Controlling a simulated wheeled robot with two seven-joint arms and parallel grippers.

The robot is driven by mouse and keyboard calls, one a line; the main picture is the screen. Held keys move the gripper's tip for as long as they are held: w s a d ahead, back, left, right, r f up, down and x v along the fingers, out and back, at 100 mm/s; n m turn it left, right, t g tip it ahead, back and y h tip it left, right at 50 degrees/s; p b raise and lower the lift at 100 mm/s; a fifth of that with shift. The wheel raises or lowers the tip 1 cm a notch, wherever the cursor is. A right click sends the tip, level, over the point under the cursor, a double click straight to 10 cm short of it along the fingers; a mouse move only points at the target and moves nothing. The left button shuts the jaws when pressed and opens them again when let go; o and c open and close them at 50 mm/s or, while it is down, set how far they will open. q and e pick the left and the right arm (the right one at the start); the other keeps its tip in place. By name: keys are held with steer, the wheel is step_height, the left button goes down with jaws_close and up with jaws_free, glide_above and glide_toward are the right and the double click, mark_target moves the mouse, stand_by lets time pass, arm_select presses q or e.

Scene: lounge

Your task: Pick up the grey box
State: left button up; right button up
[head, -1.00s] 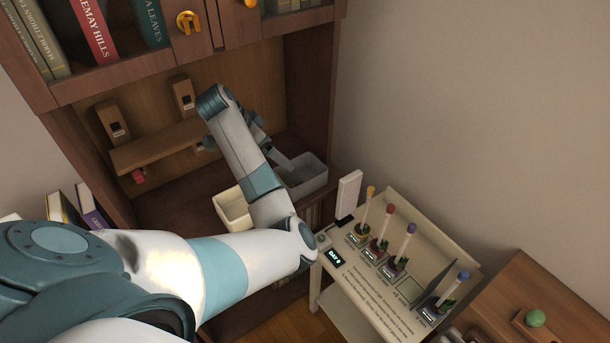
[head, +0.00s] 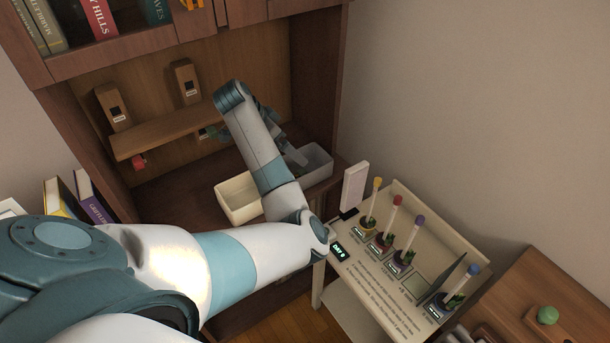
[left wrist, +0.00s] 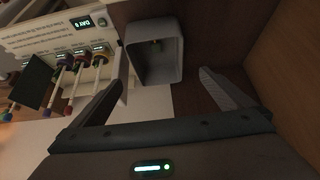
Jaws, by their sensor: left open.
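The grey box (head: 316,172) is an open-topped bin on the dark wooden cabinet shelf, right of a cream box. I cannot tell whether a finger touches the box. My right gripper is not in view.
The cream box (head: 236,205) stands close by on the left, partly behind my forearm. A wooden ledge (head: 165,133) runs along the cabinet back. A cream stand with potted tubes (head: 375,290) is at the right. A wooden side table (head: 560,290) is at the lower right.

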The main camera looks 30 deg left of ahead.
arm_select(q)
steer(key=p, duration=0.2)
glide_above(305, 170)
steer(key=s+a, duration=0.1)
steer(key=s, duration=0.1)
step_height(305, 170, down, 5)
steer(key=shift+s+a+f, duration=0.15)
steer(key=shift+f, duration=0.05)
steer(key=shift+w+f, duration=0.2)
steer(key=shift+f, duration=0.15)
steer(key=shift+w+d+f+p, duration=0.15)
steer(key=shift+d+f+p, duration=0.1)
steer(key=shift+f+p, duration=0.35)
steer(key=p+x, duration=0.1)
steer(key=x, duration=0.1)
steer(key=shift+d+f, duration=0.15)
steer(key=shift+f, duration=0.25)
steer(key=shift+w+f, duration=0.3)
steer(key=shift+f, duration=0.2)
steer(key=shift+c, duration=0.6)
steer(key=c, duration=0.9)
